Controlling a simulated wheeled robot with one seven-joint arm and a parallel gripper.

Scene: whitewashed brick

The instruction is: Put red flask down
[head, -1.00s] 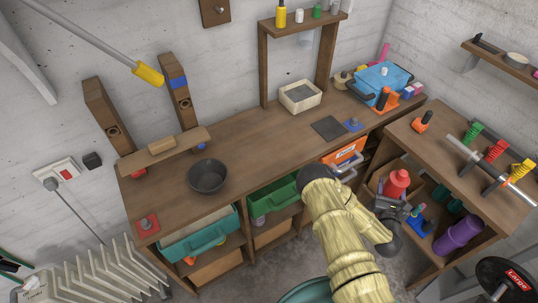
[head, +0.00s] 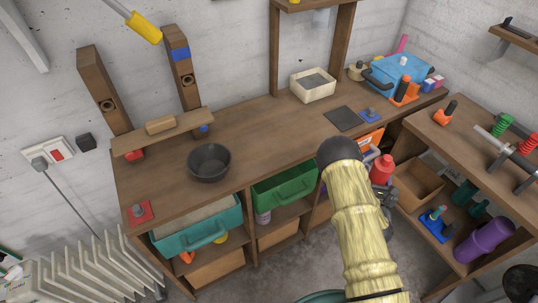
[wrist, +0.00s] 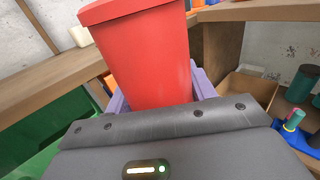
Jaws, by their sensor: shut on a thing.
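The red flask (head: 381,170) is in my gripper (head: 386,193), just in front of the long workbench's front edge, near the corner with the right bench. My arm partly covers the gripper in the head view. In the wrist view the red flask (wrist: 145,55) fills the upper middle, nearly upright. The gripper's pale purple fingers (wrist: 203,84) show on both sides of it, shut on it. The flask's lower end is hidden behind the gripper body.
The long wooden workbench (head: 255,135) holds a dark bowl (head: 208,163), a cream bin (head: 312,85), a dark square mat (head: 341,119) and a blue toolbox (head: 398,75). Its middle top is clear. Below are green (head: 285,188) and teal bins (head: 198,235). A purple bottle (head: 484,240) stands on the right shelf.

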